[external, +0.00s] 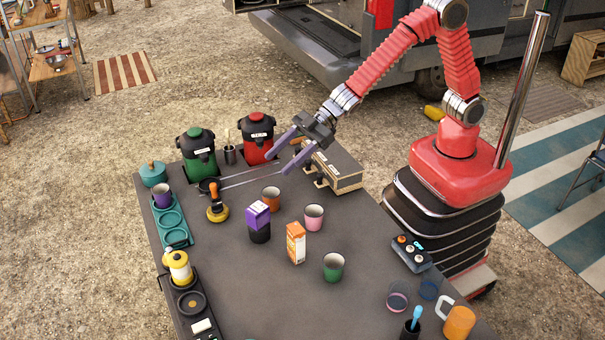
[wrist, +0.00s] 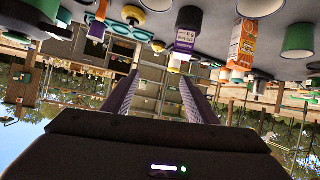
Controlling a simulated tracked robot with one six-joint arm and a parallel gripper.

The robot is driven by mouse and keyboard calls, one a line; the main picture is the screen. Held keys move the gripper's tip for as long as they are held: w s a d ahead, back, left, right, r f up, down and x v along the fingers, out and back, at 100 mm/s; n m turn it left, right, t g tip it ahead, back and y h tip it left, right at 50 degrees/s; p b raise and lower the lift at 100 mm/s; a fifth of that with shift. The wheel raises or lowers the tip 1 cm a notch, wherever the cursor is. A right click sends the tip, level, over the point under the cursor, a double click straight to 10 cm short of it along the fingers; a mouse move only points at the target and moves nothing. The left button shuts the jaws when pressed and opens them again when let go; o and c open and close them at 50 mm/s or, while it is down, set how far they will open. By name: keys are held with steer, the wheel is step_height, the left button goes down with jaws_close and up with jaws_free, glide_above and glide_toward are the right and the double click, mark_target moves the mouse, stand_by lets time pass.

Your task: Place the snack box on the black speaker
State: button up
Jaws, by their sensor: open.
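The snack box, a purple carton with a pale label (external: 258,213), stands upright on top of a short black cylinder that looks like the black speaker (external: 260,235). In the wrist view, which is upside down, the snack box (wrist: 186,40) and the black speaker (wrist: 189,18) show at top centre, one against the other. My gripper (external: 278,165) is open and empty above the table's back part, behind and above the snack box and apart from it. Its two purple fingers (wrist: 159,76) point out into free air.
An orange juice carton (external: 296,244), pink cup (external: 314,218), brown cup (external: 271,199) and green cup (external: 333,267) stand near the speaker. Green (external: 197,154) and red (external: 258,138) dispensers and a wooden-sided case (external: 335,168) line the back. The front middle of the table is clear.

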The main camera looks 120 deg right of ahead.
steer(key=s+d+r+m+g+h, duration=0.15)
steer(key=s+r, duration=0.25)
steer(key=s, duration=0.5)
steer(key=s+d+r+m+g+h, duration=0.1)
steer(key=s+d+r+h, duration=0.3)
steer(key=s, duration=0.6)
steer(key=s+a+f+g+y, duration=0.1)
steer(key=s+a+g, duration=0.1)
steer(key=s, duration=1)
steer(key=s+a+f+g+y, duration=0.1)
steer(key=s+a+g+y, duration=0.1)
steer(key=s, duration=1)
steer(key=shift+a+m, duration=0.2)
steer(key=shift+m, duration=0.15)
